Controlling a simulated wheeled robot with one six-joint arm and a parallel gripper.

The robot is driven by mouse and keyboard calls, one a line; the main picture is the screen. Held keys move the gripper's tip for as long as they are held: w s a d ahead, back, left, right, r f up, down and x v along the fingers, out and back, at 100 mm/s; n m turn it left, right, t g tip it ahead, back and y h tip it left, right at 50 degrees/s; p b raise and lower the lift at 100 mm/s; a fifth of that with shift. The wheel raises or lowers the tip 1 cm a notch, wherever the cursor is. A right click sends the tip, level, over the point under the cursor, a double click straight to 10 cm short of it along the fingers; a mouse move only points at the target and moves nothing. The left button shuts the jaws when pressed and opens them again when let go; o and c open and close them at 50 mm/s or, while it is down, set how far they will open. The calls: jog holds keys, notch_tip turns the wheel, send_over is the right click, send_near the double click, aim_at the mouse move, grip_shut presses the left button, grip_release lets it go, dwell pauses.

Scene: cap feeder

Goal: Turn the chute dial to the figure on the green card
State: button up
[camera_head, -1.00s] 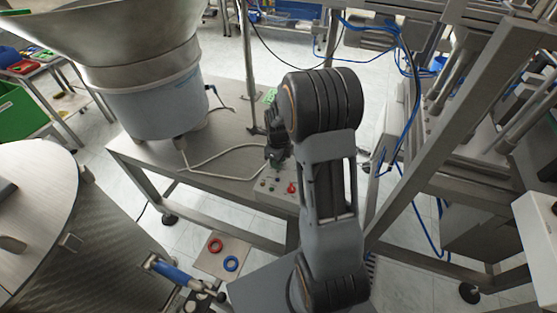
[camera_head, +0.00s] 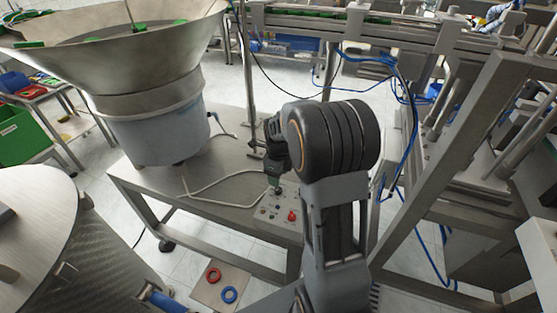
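A grey control box (camera_head: 284,228) with a red knob (camera_head: 291,216) and several small dark and light controls sits at the front right of the steel table. I cannot tell which control is the chute dial, and no figures are readable. My gripper (camera_head: 275,187) points down just above the back left of the box. Its fingers are small and dark, so I cannot tell whether they are open or touching a control. The green card does not show now; my arm covers part of the area behind the box.
The steel table (camera_head: 226,165) carries a large feeder bowl (camera_head: 150,60) on a grey drum, with a pale cable lying in front. A metal post (camera_head: 247,80) rises behind my gripper. A machine frame (camera_head: 450,150) with blue hoses stands at right. Red and blue rings (camera_head: 229,295) lie below.

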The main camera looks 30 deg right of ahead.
notch_tip(320, 180, up, 8)
jog(key=shift+f, duration=0.25)
dwell(0.5)
